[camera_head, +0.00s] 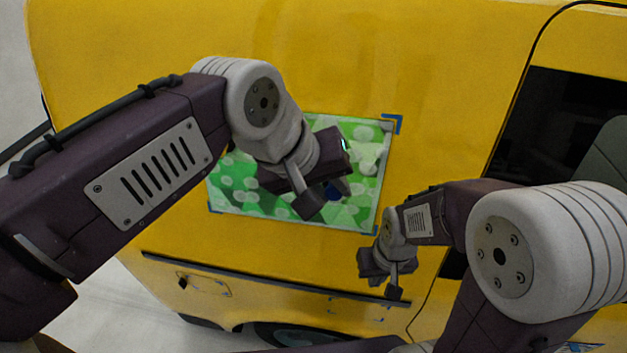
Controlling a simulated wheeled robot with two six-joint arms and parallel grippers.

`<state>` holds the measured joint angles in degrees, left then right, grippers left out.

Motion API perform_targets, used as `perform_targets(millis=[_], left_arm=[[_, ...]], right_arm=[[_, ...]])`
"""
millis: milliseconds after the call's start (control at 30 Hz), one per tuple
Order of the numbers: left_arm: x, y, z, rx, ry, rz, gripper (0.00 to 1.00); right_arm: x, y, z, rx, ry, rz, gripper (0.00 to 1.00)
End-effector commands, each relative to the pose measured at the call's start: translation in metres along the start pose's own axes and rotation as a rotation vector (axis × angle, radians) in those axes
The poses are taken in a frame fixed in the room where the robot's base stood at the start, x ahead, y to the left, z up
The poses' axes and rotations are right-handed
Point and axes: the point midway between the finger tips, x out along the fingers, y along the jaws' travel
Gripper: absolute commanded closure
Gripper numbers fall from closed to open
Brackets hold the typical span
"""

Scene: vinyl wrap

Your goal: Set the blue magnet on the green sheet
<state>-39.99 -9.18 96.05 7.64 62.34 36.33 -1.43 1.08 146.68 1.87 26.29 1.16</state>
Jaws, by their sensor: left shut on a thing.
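The green sheet (365,200), patterned with pale blotches, lies against the yellow side panel of a vehicle. My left arm and gripper cover much of its middle. My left gripper (327,196) is in front of the sheet, shut on the blue magnet (334,190), of which only a small dark blue part shows between the fingers. I cannot tell whether the magnet touches the sheet. My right gripper (382,278) is below the sheet's lower right corner, near a dark trim strip. Its finger gap is too small to make out.
The yellow panel (440,90) is bare above and to the right of the sheet. Blue corner marks (399,121) frame the sheet. A dark trim strip (250,276) runs below it, and a dark window opening (550,120) is at the right.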

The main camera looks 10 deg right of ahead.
Motion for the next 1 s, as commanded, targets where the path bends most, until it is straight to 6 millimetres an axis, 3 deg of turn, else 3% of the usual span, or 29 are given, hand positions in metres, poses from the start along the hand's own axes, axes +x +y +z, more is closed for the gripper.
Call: perform_targets(millis=[133, 467, 1000], left_arm=[[-0.006, 0.014, 0.009, 0.007, -0.023, 0.086, 1.0], [-0.005, 0.017, 0.011, -0.003, -0.031, 0.14, 1.0], [0.03, 0.022, -0.041, -0.003, -0.032, 0.137, 1.0]], right_arm=[[-0.007, 0.0, -0.001, 0.0, 0.0, 0.0, 1.0], [-0.007, 0.0, -0.001, 0.0, 0.0, 0.0, 1.0], [-0.018, 0.0, -0.002, 0.0, 0.0, 0.0, 1.0]])
